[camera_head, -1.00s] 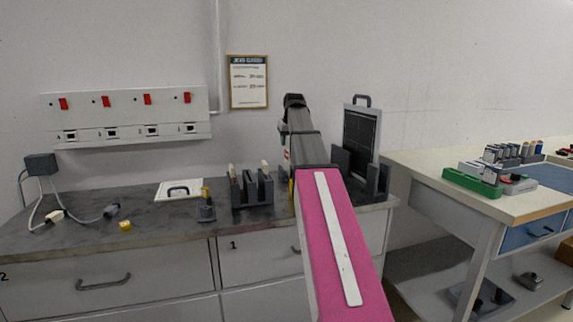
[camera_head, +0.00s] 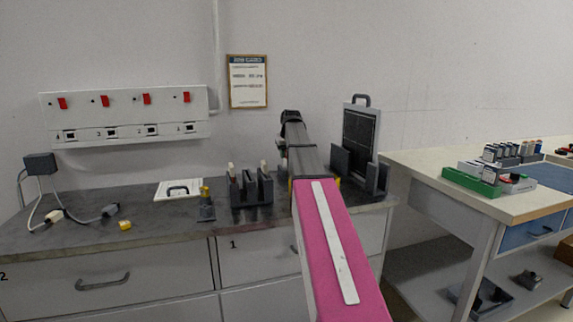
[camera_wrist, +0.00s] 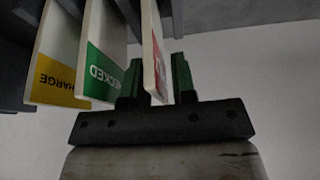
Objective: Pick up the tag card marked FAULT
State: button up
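In the wrist view, three tag cards hang side by side from a dark holder (camera_wrist: 12,60). The yellow-banded card (camera_wrist: 50,80) ends in "HARGE" and the green-banded card (camera_wrist: 104,70) reads "ECKED". The third card (camera_wrist: 150,45) has a red band with a partly visible marking, seen nearly edge-on; its word cannot be read fully. My gripper (camera_wrist: 158,80) is open, with one green finger on each side of the red-banded card. The left finger is between the green and red cards. In the head view my arm hides the gripper and the cards.
On the grey worktop (camera_head: 150,222) are a dark slotted rack (camera_head: 250,190), a small dark stand (camera_head: 206,208), a yellow block (camera_head: 125,225) and a white plate with a handle (camera_head: 179,188). A dark panel in a stand (camera_head: 360,140) is close right of my arm.

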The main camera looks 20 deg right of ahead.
grip_shut()
jog(key=shift+r, duration=0.15)
